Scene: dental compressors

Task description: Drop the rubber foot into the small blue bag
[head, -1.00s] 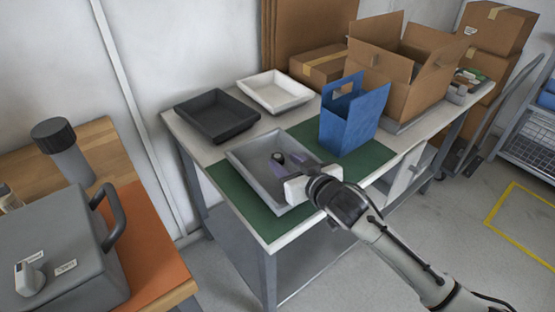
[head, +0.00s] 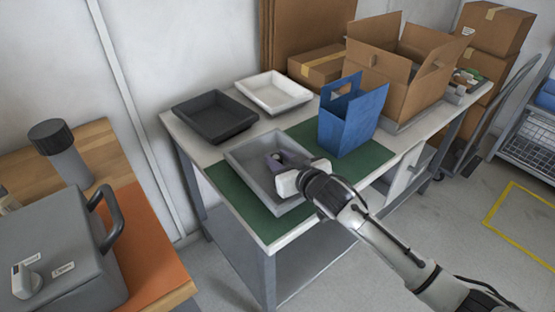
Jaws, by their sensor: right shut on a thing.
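The small blue bag (head: 346,126) stands upright on the green mat, its handle cut-outs at the top. My right gripper (head: 273,160) is over the grey tray (head: 244,170), to the left of the bag. Its fingers are shut on a small dark thing, most likely the rubber foot, which is mostly hidden between the fingers. I cannot tell whether it touches the tray floor. My left gripper is not in view.
A black tray (head: 213,119) and a white tray (head: 273,92) sit behind the grey tray. An open cardboard box (head: 398,85) stands behind the bag. Bare green mat (head: 240,196) lies in front of the grey tray. A grey case (head: 60,255) rests on the left bench.

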